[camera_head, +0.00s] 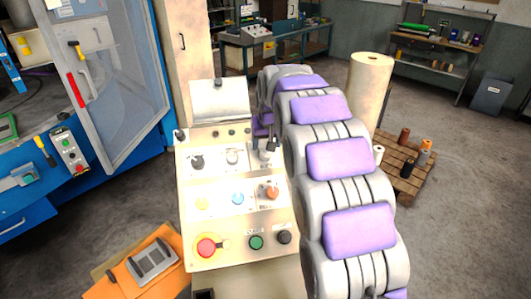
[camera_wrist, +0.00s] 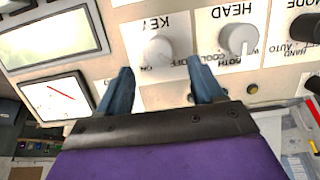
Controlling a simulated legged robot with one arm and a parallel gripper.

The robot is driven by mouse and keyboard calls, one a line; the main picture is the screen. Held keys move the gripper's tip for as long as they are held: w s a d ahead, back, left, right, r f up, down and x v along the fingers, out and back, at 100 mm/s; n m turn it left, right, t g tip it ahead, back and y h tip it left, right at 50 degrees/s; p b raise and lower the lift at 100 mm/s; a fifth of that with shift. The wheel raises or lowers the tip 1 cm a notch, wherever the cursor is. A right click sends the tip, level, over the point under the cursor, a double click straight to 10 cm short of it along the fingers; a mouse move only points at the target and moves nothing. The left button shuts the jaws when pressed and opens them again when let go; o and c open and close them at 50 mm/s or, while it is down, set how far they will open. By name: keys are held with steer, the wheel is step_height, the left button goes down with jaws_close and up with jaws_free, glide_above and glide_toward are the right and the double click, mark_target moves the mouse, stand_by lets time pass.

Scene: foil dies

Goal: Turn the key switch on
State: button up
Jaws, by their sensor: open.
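The key switch (camera_wrist: 158,50) is a pale round knob on a white plate, with its KEY label upside down in the wrist view. An ON mark is at its lower left and OFF at its lower right; I cannot tell its exact setting. It also shows in the head view (camera_head: 265,156), at the right end of the panel's upper knob row. My gripper (camera_wrist: 162,67) is open, with its two blue-grey fingertips to either side of the knob's lower part and a gap to each. In the head view my gripper (camera_head: 265,144) is partly hidden by my arm.
The HEAD knob (camera_wrist: 238,40) is close to the right fingertip. A gauge (camera_wrist: 55,97) is left of the fingers. The control panel (camera_head: 185,225) also bears a red button (camera_head: 206,248) and a green button (camera_head: 256,242). A blue-framed cabinet door (camera_head: 115,75) stands to the left.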

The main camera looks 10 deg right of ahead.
mark_target(266, 154)
steer(key=x, duration=0.5)
steer(key=shift+f+b, duration=0.2)
steer(key=shift+b, duration=0.15)
steer(key=shift+c, duration=0.2)
steer(key=c, duration=0.9)
